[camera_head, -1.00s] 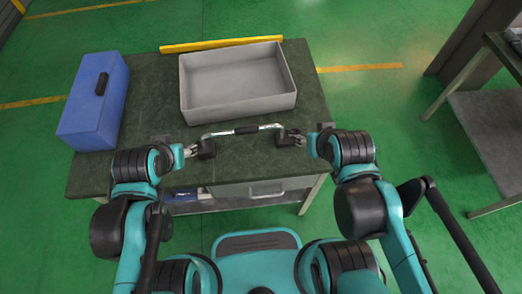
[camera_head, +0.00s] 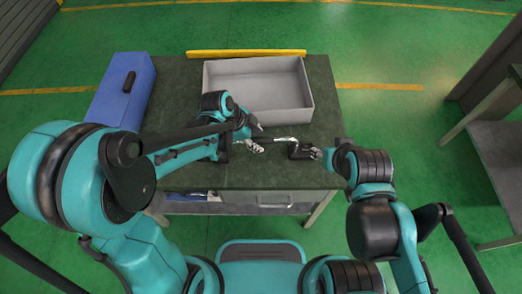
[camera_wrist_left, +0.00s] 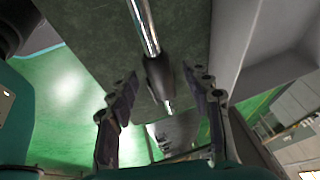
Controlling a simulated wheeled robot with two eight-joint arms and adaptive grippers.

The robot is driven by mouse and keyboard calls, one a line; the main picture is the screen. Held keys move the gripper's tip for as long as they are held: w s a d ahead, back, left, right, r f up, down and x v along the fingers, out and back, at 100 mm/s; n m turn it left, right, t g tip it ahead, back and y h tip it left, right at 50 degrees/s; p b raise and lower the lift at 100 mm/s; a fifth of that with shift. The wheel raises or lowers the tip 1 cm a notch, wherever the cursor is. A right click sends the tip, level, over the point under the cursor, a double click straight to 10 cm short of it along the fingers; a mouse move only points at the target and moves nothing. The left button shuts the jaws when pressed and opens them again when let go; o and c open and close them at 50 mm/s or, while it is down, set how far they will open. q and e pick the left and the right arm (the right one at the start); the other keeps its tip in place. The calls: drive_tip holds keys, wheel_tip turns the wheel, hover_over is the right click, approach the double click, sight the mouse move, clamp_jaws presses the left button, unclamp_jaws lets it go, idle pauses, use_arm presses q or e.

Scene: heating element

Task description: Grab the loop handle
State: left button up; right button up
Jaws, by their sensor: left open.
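The loop handle is a silver bar (camera_head: 286,140) with a black middle grip and black end blocks, on the dark table's front part. In the head view my left arm hides much of it. In the left wrist view its bar (camera_wrist_left: 146,28) and black grip (camera_wrist_left: 158,78) run between the spread fingers of my left gripper (camera_wrist_left: 161,73). That gripper (camera_head: 257,145) is open above the handle's middle; whether it touches the grip cannot be told. My right gripper (camera_head: 317,152) is beside the right end block (camera_head: 300,151); its fingers are too small to read.
A grey open tray (camera_head: 295,108) stands behind the handle. A blue box (camera_head: 113,100) is at the table's left. A yellow bar (camera_head: 246,53) lies along the back edge. A drawer (camera_head: 262,200) is below the dark tabletop (camera_head: 180,120).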

use_arm(q)
drive_tip(key=b+x, duration=0.2)
drive_tip(key=x, duration=0.4)
drive_tip(key=shift+d+f+b, duration=0.2)
drive_tip(key=shift+d+b, duration=0.05)
drive_tip(key=shift+b, duration=0.1)
drive_tip(key=shift+r, duration=0.1)
drive_tip(key=shift+c, duration=1.2)
clamp_jaws()
